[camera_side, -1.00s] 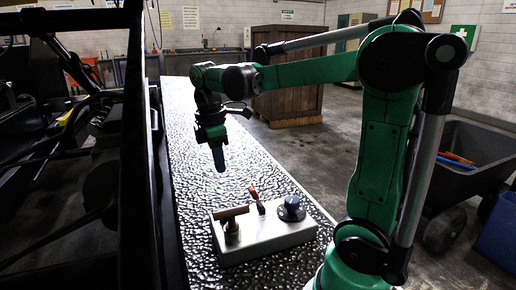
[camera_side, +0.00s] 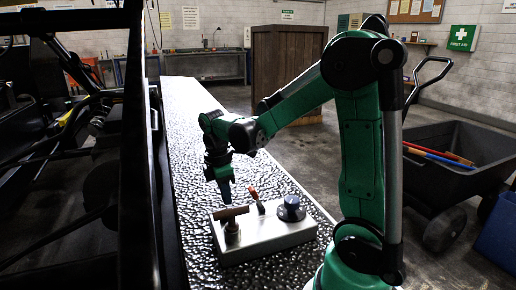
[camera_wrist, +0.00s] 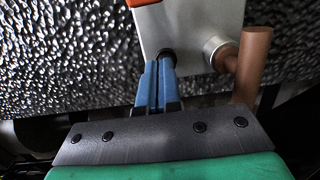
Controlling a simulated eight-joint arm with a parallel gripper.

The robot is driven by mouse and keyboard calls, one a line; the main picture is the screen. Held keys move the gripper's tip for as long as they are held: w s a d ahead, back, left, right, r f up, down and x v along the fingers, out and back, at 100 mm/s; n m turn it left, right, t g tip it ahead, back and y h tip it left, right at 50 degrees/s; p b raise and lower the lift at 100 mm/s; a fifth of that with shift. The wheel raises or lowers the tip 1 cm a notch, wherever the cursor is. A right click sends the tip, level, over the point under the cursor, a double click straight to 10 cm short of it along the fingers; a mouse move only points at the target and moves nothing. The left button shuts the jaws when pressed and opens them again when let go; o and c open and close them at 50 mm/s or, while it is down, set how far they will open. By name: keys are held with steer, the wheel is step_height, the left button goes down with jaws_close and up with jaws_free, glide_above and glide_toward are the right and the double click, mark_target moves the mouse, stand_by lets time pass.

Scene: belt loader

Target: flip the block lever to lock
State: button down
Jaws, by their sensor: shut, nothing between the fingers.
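A light grey control box (camera_side: 270,238) sits on the black textured belt surface. I cannot tell from the pictures which one is the block lever. My gripper (camera_side: 227,198) points down, its blue fingers shut and empty, just behind the brown handle. In the wrist view the fingertips (camera_wrist: 158,64) overlap a dark round part on the box, with the brown handle (camera_wrist: 251,65) to their right; contact is unclear.
The belt (camera_side: 200,130) runs away to the back and is clear behind the box. A dark frame (camera_side: 138,150) stands close along its left side. A wooden crate (camera_side: 288,60) and a black cart (camera_side: 450,165) stand on the floor to the right.

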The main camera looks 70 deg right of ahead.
mark_target(252, 187)
steer(key=shift+f, duration=0.8)
steer(key=shift+s+d+r, duration=0.55)
steer(key=shift+s+d, duration=0.3)
steer(key=shift+s, duration=0.05)
steer(key=shift+s+d+r, duration=0.3)
steer(key=shift+s+d, duration=0.15)
steer(key=shift+s+d+r+t+y, duration=0.2)
steer(key=shift+d+r+t+y, duration=0.05)
steer(key=shift+t+y, duration=0.25)
steer(key=shift+s+d+r+t+y, duration=0.35)
steer(key=shift+s+d+t+y, duration=0.35)
steer(key=shift+t+y, duration=0.35)
steer(key=shift+s+d+r, duration=0.15)
steer(key=shift+s+d, duration=0.6)
steer(key=shift+r, duration=0.1)
